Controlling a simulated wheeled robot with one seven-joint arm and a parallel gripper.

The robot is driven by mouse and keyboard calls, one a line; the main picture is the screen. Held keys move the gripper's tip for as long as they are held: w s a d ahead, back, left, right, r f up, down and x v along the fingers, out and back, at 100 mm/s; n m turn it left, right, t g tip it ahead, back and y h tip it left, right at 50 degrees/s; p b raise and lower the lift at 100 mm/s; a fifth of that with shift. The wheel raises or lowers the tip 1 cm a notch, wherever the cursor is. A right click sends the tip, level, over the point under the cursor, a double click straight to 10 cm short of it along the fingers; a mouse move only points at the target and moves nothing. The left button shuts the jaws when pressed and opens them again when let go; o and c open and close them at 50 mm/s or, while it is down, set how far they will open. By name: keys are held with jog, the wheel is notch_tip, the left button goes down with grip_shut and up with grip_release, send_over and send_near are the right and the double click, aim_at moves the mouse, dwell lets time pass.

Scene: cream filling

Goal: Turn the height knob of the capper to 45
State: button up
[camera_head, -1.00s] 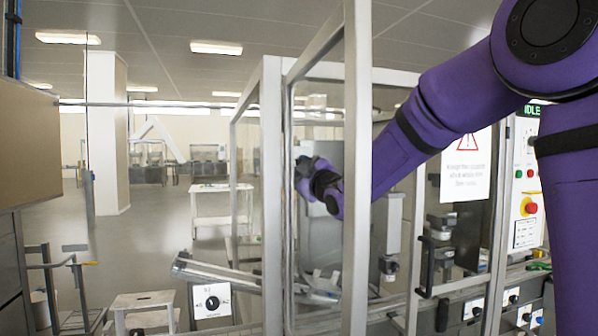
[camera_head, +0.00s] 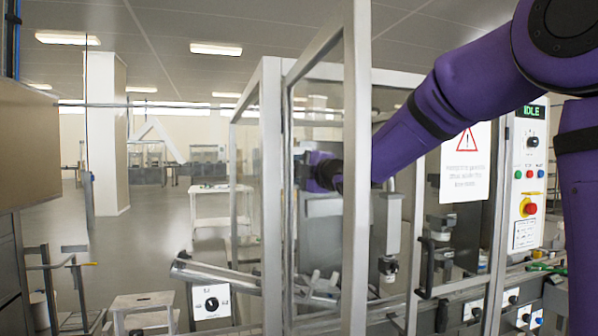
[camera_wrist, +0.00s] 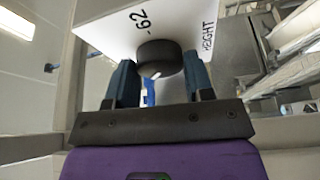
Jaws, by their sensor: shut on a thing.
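The height knob (camera_wrist: 158,55) is a round black knob on a white panel (camera_wrist: 105,22) in the wrist view. The panel carries the word HEIGHT to the right of the knob and the number 62 beside a tick to the upper left. My gripper (camera_wrist: 160,66) has one dark finger on each side of the knob and is shut on it. A short white mark shows on the knob's near lower edge. I see no 45 label. In the head view my forearm reaches behind the capper's door frame (camera_head: 356,230); the knob cannot be made out there.
Metal posts and clear panels of the enclosure stand close around my arm. A control panel (camera_head: 525,185) with an IDLE display and a red button is at the right. A white sign (camera_head: 465,165) hangs near it. A small dial plate (camera_head: 211,302) is at lower left.

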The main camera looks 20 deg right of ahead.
jog(key=shift+r+n+g+h, duration=0.1)
jog(key=shift+n+g+h, duration=0.45)
jog(key=shift+n, duration=1.1)
jog(key=shift+r+n+g+h, duration=0.1)
jog(key=shift+n+g+h, duration=0.45)
jog(key=shift+n, duration=1.1)
jog(key=shift+a, duration=0.1)
jog(key=o, duration=0.9)
jog(key=shift+o, duration=0.2)
jog(key=shift+s, duration=0.1)
jog(key=v, duration=1)
jog(key=shift+s+d+r, duration=0.15)
jog(key=shift+s+d, duration=0.05)
jog(key=shift+s, duration=0.05)
